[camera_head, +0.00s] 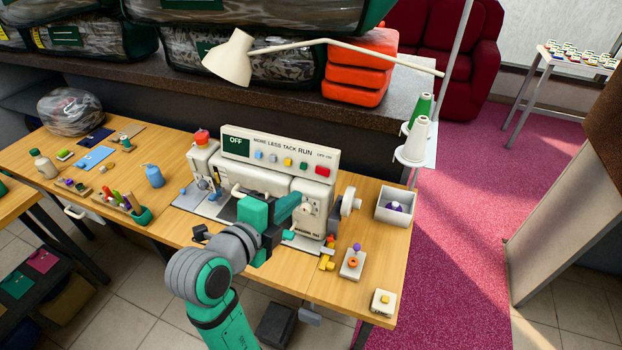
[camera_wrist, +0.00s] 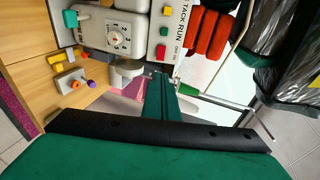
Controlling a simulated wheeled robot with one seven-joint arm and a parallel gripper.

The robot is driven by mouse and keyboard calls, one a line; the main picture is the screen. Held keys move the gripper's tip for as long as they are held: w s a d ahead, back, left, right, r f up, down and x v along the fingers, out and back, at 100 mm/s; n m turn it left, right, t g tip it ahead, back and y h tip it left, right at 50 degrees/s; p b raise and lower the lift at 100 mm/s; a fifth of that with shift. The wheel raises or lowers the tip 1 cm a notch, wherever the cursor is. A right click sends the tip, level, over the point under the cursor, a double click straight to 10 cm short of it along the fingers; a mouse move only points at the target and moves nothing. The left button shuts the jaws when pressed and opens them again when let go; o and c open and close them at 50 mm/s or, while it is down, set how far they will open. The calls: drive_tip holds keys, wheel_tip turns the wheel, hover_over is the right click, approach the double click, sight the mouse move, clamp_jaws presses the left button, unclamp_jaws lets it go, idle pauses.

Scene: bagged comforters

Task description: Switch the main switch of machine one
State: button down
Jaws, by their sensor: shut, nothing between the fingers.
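A cream sewing machine (camera_head: 265,182) stands on the wooden table, with a control panel (camera_head: 262,147) along its top. The panel has a dark display reading OFF and the words MORE LESS TACK RUN. A red button (camera_head: 323,171) sits at the panel's right end, near small OFF/ON lettering; it also shows in the wrist view (camera_wrist: 160,52). My teal gripper (camera_head: 299,198) is in front of the machine body, below the panel. In the wrist view my fingers (camera_wrist: 160,78) are together and empty, with their tips near the red button; contact cannot be told.
A lamp (camera_head: 232,60) overhangs the machine from behind. Thread cones (camera_head: 414,140) stand at the right. A grey bin (camera_head: 394,206), a small joystick box (camera_head: 352,264) and a yellow-button box (camera_head: 383,302) occupy the table's right end. Sewing items lie at the left.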

drive_tip(key=shift+w, duration=0.1)
approach(327, 174)
drive_tip(key=x, duration=0.5)
drive_tip(key=shift+w+d, duration=0.15)
drive_tip(key=shift+w+d+f, duration=0.1)
drive_tip(key=shift+w, duration=0.35)
